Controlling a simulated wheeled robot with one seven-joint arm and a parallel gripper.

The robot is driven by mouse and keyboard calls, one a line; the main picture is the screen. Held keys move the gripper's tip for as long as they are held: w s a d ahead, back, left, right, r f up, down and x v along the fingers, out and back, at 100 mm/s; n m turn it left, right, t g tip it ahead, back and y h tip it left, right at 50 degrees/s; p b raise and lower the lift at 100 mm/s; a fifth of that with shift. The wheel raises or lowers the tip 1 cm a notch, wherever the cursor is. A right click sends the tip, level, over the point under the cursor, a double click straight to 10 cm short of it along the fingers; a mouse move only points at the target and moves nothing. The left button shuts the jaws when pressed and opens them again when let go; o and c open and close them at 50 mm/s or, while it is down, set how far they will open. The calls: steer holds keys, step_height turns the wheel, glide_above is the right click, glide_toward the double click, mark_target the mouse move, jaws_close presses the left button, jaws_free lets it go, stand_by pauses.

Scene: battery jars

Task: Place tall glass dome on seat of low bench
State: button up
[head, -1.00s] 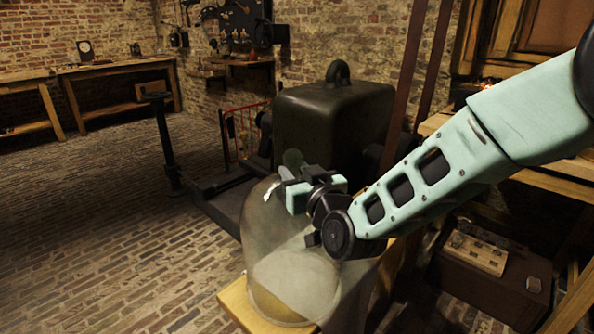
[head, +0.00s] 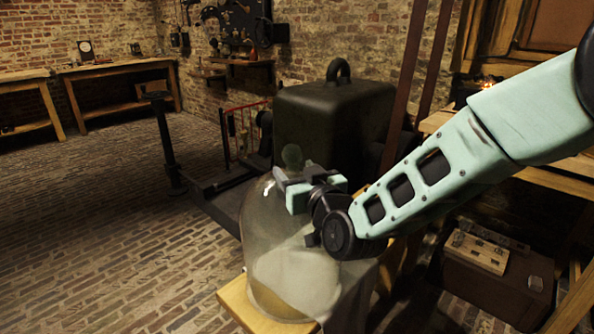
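The tall glass dome (head: 265,245) is clear, with a rounded top and a round knob (head: 292,155). It stands upright over a light wooden surface (head: 236,305) at the bottom centre, which may be the seat of the low bench. I cannot tell whether its rim touches the wood. My gripper (head: 284,180) is at the top of the dome, just below the knob as seen here. Its fingers are small and partly hidden by the gripper's own body, so their gap and any grip on the dome are unclear.
A large dark green box with a ring handle (head: 335,120) stands close behind the dome. A dark platform with a post (head: 165,145) is to its left. A brown box (head: 495,285) sits at the lower right. Open brick floor (head: 110,240) lies at the left.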

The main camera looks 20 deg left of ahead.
steer(key=shift+d+f, duration=0.1)
steer(key=shift+f, duration=0.35)
steer(key=shift+r+p, duration=0.3)
steer(key=shift+p, duration=0.05)
steer(key=r+v, duration=0.1)
steer(key=v, duration=1)
steer(key=shift+s+d+r+p, duration=0.2)
steer(key=shift+s+d+p, duration=0.1)
steer(key=shift+p, duration=0.1)
steer(key=s+d+f+g+h, duration=0.2)
steer(key=s+d+g+h, duration=0.4)
steer(key=s+d, duration=0.4)
steer(key=s+d+f+m+g+h, duration=0.1)
steer(key=s+d+g+h, duration=0.5)
steer(key=s+d, duration=0.5)
steer(key=d, duration=0.5)
steer(key=shift+d+f+g, duration=0.2)
steer(key=shift+f+g, duration=0.2)
